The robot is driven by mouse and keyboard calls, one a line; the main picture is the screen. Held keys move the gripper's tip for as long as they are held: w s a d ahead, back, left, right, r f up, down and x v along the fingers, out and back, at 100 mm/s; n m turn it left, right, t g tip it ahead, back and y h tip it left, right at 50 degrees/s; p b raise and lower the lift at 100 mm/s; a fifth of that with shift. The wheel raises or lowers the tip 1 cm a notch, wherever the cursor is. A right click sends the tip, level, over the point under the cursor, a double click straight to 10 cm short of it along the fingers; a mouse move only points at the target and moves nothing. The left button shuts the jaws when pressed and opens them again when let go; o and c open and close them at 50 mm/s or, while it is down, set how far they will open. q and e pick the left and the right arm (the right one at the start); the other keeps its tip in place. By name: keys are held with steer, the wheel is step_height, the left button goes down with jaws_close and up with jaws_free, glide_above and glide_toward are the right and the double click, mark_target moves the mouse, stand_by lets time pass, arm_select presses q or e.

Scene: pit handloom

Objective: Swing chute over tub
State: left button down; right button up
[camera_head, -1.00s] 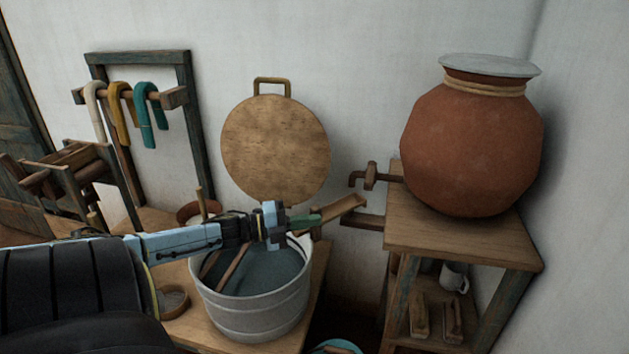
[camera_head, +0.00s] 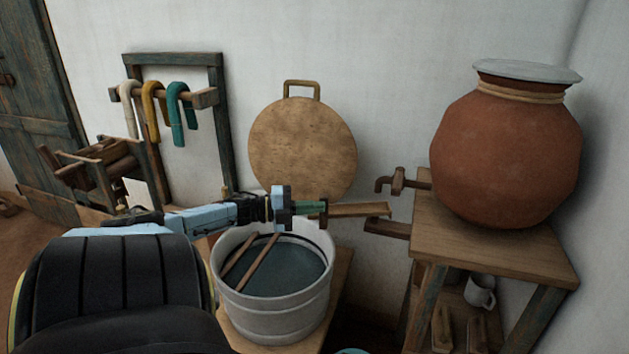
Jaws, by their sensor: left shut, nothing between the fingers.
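The chute (camera_head: 360,210) is a short wooden trough. It lies nearly level in the picture, from the tub's back right rim toward the stand. Its right end is below and near the wooden spout (camera_head: 391,183) of the clay jar (camera_head: 506,152). The grey tub (camera_head: 275,308) holds dark liquid, with two wooden sticks across it. My left gripper (camera_head: 318,207) comes in over the tub, its fingers shut and empty. Its tips are at the chute's left end; I cannot tell whether they touch it. They partly hide that end. My right gripper is out of view.
The jar stands on a wooden stand (camera_head: 490,245), with a bracket (camera_head: 387,229) below the chute and a white mug (camera_head: 480,291) beneath. A round wooden lid (camera_head: 302,150) leans on the wall. Coloured skeins (camera_head: 182,110) hang at left.

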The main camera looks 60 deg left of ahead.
arm_select(q)
steer(key=shift+w+a+r+n+y, duration=0.1)
steer(key=shift+a+n+y, duration=0.25)
steer(key=shift+a, duration=0.8)
steer(key=d+p+v, duration=0.1)
steer(key=v, duration=1.2)
steer(key=shift+s+d+f+h, duration=0.2)
steer(key=shift+f+h, duration=0.1)
steer(key=shift+h, duration=0.15)
